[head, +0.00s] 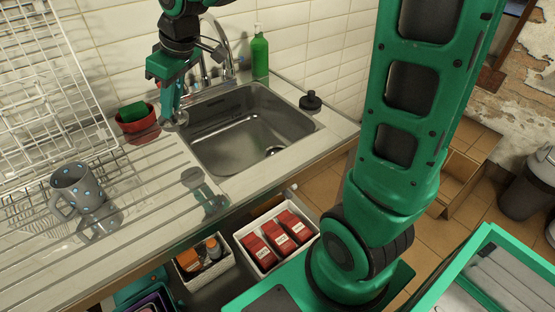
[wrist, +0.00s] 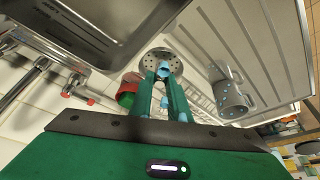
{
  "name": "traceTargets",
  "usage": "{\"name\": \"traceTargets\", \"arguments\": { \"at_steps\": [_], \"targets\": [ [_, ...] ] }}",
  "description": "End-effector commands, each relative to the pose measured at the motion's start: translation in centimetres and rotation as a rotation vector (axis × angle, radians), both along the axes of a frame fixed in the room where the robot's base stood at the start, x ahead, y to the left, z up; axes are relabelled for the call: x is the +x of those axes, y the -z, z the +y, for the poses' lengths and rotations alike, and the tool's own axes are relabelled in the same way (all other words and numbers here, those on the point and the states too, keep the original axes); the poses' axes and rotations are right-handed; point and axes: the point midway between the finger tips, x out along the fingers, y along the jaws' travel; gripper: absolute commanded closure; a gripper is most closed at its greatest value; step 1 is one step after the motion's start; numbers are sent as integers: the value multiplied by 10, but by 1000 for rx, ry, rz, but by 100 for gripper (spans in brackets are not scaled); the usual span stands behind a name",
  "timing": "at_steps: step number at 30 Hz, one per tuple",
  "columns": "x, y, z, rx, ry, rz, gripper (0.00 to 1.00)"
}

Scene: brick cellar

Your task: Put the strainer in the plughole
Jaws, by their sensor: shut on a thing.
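My gripper (head: 174,112) is shut on the strainer (head: 181,118), a small grey metal disc, above the left rim of the sink. In the wrist view the perforated strainer (wrist: 152,54) sits at the tips of my gripper (wrist: 164,72), partly covered by the fingers. The steel sink (head: 215,155) lies to the right of my gripper. The plughole (head: 274,150) is in the sink floor, towards the right front, well apart from the strainer. I cannot make out the plughole in the wrist view.
The tap (head: 226,62) stands behind the sink, with a green bottle (head: 260,55) beside it. A black round item (head: 310,101) is on the right rim. A red bowl with a green sponge (head: 133,113) is left of my gripper. A dotted mug (head: 76,187) stands on the drainer.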

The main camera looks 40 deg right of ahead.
Motion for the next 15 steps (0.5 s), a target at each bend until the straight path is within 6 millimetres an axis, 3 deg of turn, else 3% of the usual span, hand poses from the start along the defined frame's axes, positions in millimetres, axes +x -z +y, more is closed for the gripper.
{"name": "traceTargets", "arguments": {
  "at_steps": [8,15],
  "targets": [
    [19,80,-100,-6,692,6,100],
    [5,139,-204,-7,1313,4,100]
  ]
}}
